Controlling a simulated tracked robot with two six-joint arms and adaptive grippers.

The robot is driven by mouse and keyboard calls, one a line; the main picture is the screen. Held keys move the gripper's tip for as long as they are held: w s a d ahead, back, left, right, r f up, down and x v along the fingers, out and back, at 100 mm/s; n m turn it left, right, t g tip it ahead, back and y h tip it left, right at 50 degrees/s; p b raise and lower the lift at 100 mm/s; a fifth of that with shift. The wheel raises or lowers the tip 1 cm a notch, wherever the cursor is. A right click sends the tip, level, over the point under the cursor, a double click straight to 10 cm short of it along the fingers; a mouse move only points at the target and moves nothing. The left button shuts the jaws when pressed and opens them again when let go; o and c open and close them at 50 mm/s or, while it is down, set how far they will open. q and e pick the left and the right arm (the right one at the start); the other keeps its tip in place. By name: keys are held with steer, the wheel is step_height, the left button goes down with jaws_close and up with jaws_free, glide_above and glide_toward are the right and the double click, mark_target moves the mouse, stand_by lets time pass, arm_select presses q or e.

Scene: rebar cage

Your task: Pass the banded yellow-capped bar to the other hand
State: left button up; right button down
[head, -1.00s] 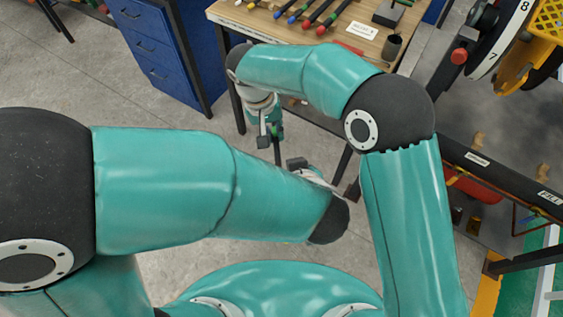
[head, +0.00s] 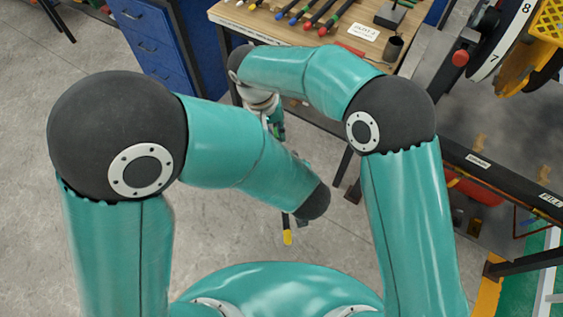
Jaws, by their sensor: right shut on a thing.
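My right gripper (head: 277,127) points down below my right wrist, left of centre, and is partly hidden behind my left forearm. It is shut on the banded yellow-capped bar (head: 287,224). The bar's middle is hidden by my left forearm; its dark lower end and yellow cap (head: 287,238) show below that forearm, over the floor. My left gripper is almost wholly hidden behind my left forearm and wrist. A small dark piece beside the bar may be part of it, but I cannot tell its jaw state or whether it touches the bar.
A wooden bench (head: 258,26) at the top holds several colour-capped bars (head: 315,14), a dark cup (head: 393,48) and a white label. Blue drawers (head: 150,40) stand at its left. A dark rail (head: 500,185) and a numbered wheel are at right. The floor at left is clear.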

arm_select(q)
steer(key=shift+d, duration=0.15)
jaws_close()
arm_select(e)
steer(key=shift+a, duration=0.15)
steer(key=shift+s, duration=0.1)
steer(key=c, duration=1.2)
jaws_free()
steer(key=shift+o, duration=1)
arm_select(q)
steer(key=shift+r, duration=0.1)
arm_select(e)
steer(key=shift+r, duration=0.1)
